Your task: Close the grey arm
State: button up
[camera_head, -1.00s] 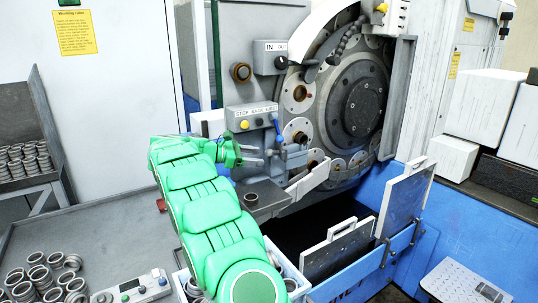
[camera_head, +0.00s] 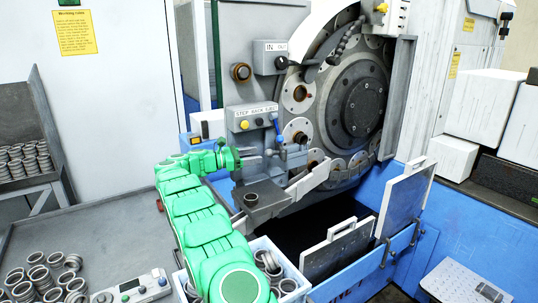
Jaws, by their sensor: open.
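A dark grey arm with a flat plate (camera_head: 276,205) sticks out from the front of the grinder, below the button panel. A small ring-shaped part (camera_head: 251,199) sits on its plate. A lighter grey angled bar (camera_head: 312,181) lies just right of it, in front of the large wheel. I cannot tell for certain which of these is the named grey arm. My gripper (camera_head: 262,158) is open and empty, a little above and behind the plate in the picture. It points right, toward the small blue-handled fittings. Whether it touches anything is unclear.
A box of rings (camera_head: 262,247) stands beside my arm. Loose rings (camera_head: 40,280) and a control box (camera_head: 132,288) lie on the grey table (camera_head: 105,225). Two upright white panels (camera_head: 337,250) stand at the blue trough. The button panel (camera_head: 252,117) is close above my gripper.

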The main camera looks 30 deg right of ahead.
aim_at(269, 153)
jog(key=x, duration=0.6)
jog(key=shift+s+d, duration=0.1)
jog(key=shift+d, duration=0.25)
jog(key=shift+c, duration=0.5)
grip_shut()
